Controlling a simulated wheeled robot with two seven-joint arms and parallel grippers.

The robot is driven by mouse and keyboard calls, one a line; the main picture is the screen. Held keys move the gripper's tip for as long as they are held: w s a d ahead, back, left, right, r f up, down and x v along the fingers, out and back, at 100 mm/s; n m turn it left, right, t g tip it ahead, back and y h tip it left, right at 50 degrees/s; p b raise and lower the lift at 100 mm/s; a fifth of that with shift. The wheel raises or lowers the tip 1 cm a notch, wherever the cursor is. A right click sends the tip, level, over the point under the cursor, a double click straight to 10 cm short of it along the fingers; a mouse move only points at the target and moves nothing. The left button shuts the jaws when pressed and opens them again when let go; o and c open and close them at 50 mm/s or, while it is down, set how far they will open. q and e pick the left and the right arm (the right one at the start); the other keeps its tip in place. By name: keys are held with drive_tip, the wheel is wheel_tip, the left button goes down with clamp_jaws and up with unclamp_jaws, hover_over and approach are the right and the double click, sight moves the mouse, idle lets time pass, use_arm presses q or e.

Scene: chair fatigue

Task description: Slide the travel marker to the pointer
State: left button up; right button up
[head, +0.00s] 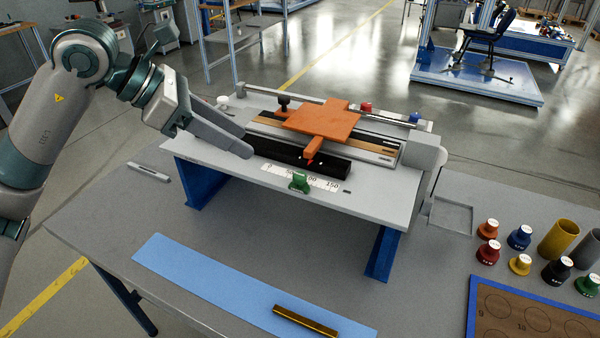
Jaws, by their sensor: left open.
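A green travel marker (299,183) sits at the front edge of a white scale strip (322,184) printed with numbers, around its middle. An orange carriage plate (325,121) lies on the rails behind. Its narrow orange arm (314,148) reaches forward over a black block (290,157) and ends in a reddish tip, which looks like the pointer (309,160). The tip is behind the marker and slightly to its right in the picture. My left gripper (248,146) is open and empty, left of the marker and apart from it, by the black block's left end. My right gripper is not in view.
The grey raised bench (375,203) stands on blue legs on a larger table. A blue mat (220,285) with a brass-coloured bar (305,322) lies in front. Coloured weights (519,237), cups (558,240) and a blue-edged board (530,315) are at the right.

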sight(299, 174)
use_arm(q)
drive_tip(key=p+x, duration=0.5)
drive_tip(key=x, duration=1.1)
drive_tip(key=shift+s+d+r+p, duration=0.1)
drive_tip(key=shift+s+p, duration=0.05)
drive_tip(key=shift+p, duration=0.25)
drive_tip(key=shift+d+f, duration=0.3)
drive_tip(key=shift+f, duration=0.2)
clamp_jaws()
